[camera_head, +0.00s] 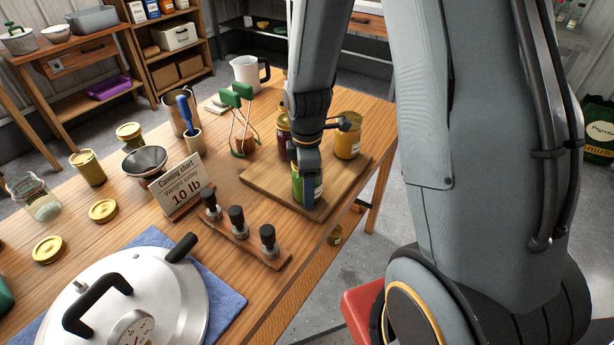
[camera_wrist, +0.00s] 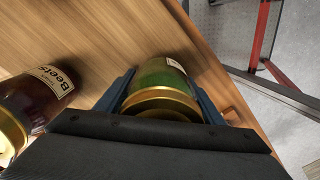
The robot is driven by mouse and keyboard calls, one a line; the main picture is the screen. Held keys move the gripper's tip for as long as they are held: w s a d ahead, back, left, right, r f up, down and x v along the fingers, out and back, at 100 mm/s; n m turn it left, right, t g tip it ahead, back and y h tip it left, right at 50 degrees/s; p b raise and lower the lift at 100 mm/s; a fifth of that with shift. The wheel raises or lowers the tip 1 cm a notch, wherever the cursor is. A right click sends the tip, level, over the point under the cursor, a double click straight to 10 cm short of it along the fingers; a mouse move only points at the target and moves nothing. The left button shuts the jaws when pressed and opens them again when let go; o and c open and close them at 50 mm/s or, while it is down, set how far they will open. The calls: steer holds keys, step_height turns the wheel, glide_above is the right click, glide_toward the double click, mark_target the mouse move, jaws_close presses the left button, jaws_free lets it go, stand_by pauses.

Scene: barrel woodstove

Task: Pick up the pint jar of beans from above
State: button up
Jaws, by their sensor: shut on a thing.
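The pint jar of beans (camera_head: 299,190) is green and stands on a wooden board at the table's right part. My gripper (camera_head: 307,180) comes down over it from above, with a blue finger in front of the jar in the head view. In the wrist view the jar of beans (camera_wrist: 163,85) has a gold lid and sits between the two blue fingers of my gripper (camera_wrist: 160,95), which are shut on it. Part of its label shows. I cannot tell whether its base touches the board.
A dark red jar labelled Beets (camera_wrist: 38,98) stands close on the left in the wrist view. A yellow jar (camera_head: 347,137) is behind on the wooden board (camera_head: 258,181). Black-knobbed weights (camera_head: 236,218) and a canning chart sign (camera_head: 183,184) stand left of the board.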

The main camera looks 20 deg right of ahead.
steer(key=shift+r, duration=0.15)
steer(key=shift+c, duration=0.5)
steer(key=shift+r+p, duration=0.65)
steer(key=shift+p, duration=0.1)
steer(key=shift+r, duration=0.15)
steer(key=shift+r+p, duration=2.3)
steer(key=shift+r, duration=0.3)
steer(key=shift+d, duration=0.1)
